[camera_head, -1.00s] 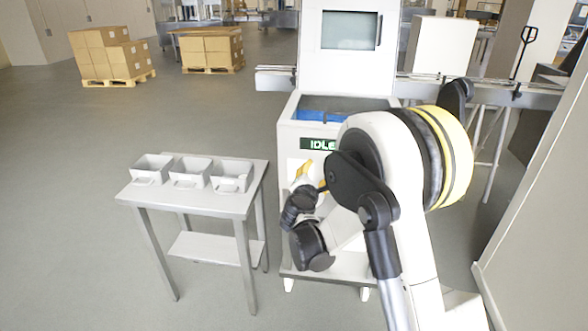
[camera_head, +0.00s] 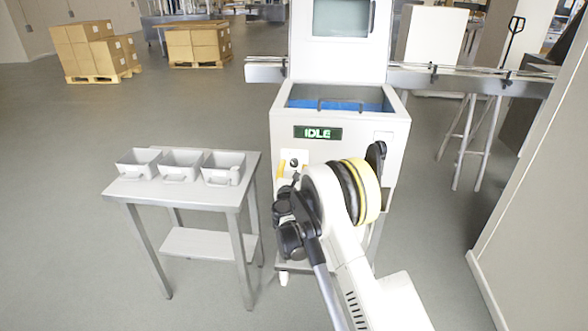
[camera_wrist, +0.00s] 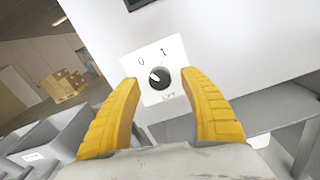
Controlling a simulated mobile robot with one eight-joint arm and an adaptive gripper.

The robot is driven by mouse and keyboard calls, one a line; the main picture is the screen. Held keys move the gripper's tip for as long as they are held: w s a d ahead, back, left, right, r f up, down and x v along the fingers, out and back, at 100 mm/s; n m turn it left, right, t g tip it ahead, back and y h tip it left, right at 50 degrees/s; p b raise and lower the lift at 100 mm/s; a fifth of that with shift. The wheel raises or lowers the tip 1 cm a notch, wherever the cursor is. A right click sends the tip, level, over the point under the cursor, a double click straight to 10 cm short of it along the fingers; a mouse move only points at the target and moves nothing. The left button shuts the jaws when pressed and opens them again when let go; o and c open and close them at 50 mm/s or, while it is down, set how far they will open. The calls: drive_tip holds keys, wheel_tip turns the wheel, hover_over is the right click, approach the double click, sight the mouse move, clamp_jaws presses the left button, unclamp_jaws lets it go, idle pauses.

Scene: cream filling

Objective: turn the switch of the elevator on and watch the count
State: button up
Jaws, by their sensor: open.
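The switch (camera_wrist: 160,77) is a black round knob on a white plate marked 0 and I, on the front of the white machine (camera_head: 340,170). Its pale pointer mark faces up and left, towards the 0. The plate also shows in the head view (camera_head: 294,160), partly covered by my arm. My gripper (camera_wrist: 159,80) is open, its two yellow fingers on either side of the knob in the wrist view. I cannot tell whether they touch it. The green display (camera_head: 318,132) reads IDLE; I see no count on it.
A steel table (camera_head: 243,190) with three grey bins (camera_head: 222,168) stands left of the machine. A conveyor rail (camera_head: 460,80) runs behind it. Boxes on pallets (camera_head: 95,50) stand at the back left. A pale wall or panel (camera_head: 535,200) closes the right side.

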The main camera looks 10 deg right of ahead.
drive_tip(key=shift+x, duration=0.9)
clamp_jaws()
